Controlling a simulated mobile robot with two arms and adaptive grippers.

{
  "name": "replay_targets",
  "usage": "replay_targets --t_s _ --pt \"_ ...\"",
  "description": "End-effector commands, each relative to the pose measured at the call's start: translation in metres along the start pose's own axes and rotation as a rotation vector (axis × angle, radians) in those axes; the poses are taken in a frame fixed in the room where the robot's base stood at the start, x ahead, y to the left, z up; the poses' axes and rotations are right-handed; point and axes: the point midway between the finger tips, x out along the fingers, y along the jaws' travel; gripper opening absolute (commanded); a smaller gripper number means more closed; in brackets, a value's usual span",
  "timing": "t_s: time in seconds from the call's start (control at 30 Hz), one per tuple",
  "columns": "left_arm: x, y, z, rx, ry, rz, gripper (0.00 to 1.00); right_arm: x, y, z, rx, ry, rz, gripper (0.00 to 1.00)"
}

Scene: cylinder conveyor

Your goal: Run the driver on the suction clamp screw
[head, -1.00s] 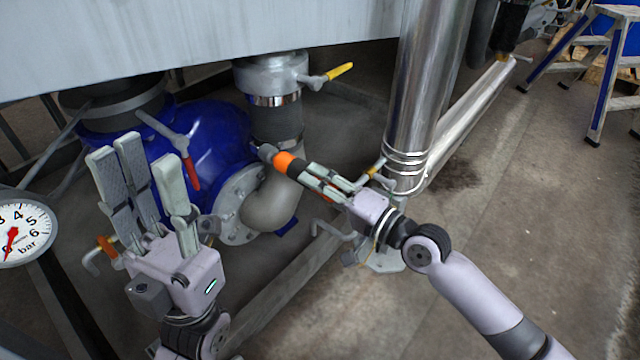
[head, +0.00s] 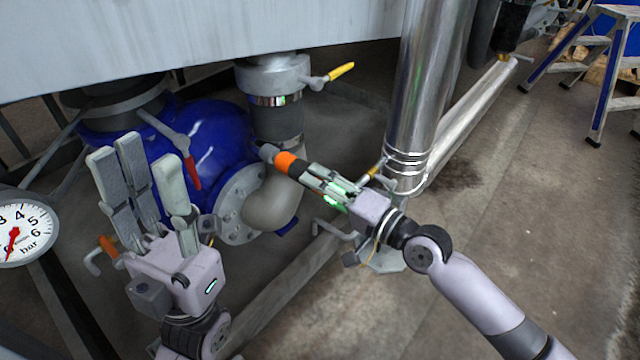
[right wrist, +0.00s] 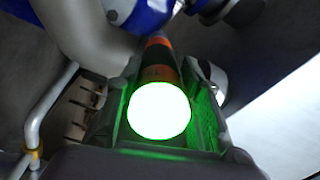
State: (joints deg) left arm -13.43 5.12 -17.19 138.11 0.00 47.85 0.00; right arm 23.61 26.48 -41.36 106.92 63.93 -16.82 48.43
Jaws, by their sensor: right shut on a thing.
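My right gripper (head: 310,178) is shut on an orange and black driver (head: 287,162). The driver's grey front end points up and left, over the lower end of a dark hose (head: 277,130). I cannot tell whether its tip touches a screw; no screw head is clear. A shiny metal clamp band (head: 270,100) circles the hose's upper end, with a small green patch. In the right wrist view, a bright round white light with a green glow (right wrist: 158,109) shows at the driver's rear (right wrist: 157,68). My left gripper (head: 148,158) is open and empty, fingers upward.
A blue pump (head: 208,135) with a grey flange and elbow pipe (head: 275,204) stands behind the grippers. A red-handled valve (head: 190,170) and a yellow-handled valve (head: 340,71) stick out. A pressure gauge (head: 18,230) is at left, a steel pipe (head: 425,85) at right.

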Motion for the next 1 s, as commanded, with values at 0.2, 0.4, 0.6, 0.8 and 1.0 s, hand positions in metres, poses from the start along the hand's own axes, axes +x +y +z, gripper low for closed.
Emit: replay_targets --t_s 0.2,0.4,0.6,0.8,1.0 --pt "0.0 0.0 0.0 0.0 -0.001 0.0 0.34 -0.011 -0.002 -0.001 -0.002 0.003 -0.004 0.0" --pt "-0.001 0.0 0.001 0.0 -0.002 0.0 0.34 -0.023 -0.002 -0.001 -0.002 0.003 -0.005 0.0" --pt "-0.001 0.0 0.001 0.0 -0.003 0.001 0.34 -0.032 -0.002 -0.001 -0.002 0.004 -0.005 0.0" --pt "0.0 0.0 0.001 0.001 0.002 0.002 0.34 -0.035 -0.003 -0.001 -0.002 0.003 -0.005 0.0" --pt "0.002 0.0 0.0 0.001 0.008 0.003 0.34 -0.035 -0.003 -0.001 -0.002 0.003 -0.005 0.0"
